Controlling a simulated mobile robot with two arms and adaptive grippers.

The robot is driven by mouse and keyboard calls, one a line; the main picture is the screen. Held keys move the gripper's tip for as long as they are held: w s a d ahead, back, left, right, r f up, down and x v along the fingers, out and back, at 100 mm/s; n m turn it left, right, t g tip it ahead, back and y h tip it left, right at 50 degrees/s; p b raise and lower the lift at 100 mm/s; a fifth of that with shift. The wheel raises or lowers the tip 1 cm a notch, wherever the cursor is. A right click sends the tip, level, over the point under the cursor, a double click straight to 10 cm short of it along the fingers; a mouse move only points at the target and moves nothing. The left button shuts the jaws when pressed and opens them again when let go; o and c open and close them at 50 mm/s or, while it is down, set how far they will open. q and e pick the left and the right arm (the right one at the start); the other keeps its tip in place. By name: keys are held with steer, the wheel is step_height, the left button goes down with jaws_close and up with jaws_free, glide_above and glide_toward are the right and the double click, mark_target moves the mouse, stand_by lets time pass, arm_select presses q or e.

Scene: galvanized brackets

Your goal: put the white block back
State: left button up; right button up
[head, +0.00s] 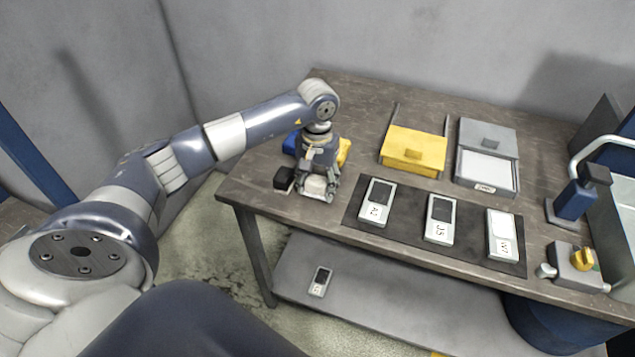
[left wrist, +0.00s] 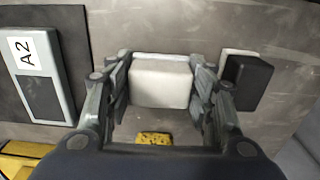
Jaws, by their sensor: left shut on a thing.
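The white block (head: 315,187) is between the fingers of my left gripper (head: 318,194), near the table's left front corner. In the left wrist view the white block (left wrist: 160,83) fills the space between the two fingers of the left gripper (left wrist: 160,90), which is shut on it. I cannot tell whether the block touches the table. A black block (head: 284,178) is close beside it on the left; the wrist view shows this black block (left wrist: 247,82) with a white piece (left wrist: 238,54) against it. My right gripper is not in view.
A black mat (head: 401,230) holds devices marked A2 (head: 376,203), J5 (head: 439,219) and W7 (head: 502,236). Behind are a yellow box (head: 413,149) and a grey box (head: 487,140). Blue (head: 290,143) and yellow (head: 344,151) things stand behind the gripper. Another device (head: 320,281) lies on the lower shelf.

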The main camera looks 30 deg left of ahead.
arm_select(q)
steer(key=shift+f, duration=0.45)
steer(key=shift+f+b, duration=0.2)
steer(key=shift+b, duration=0.1)
steer(key=o, duration=0.9)
steer(key=shift+r, duration=0.1)
steer(key=shift+o, duration=0.7)
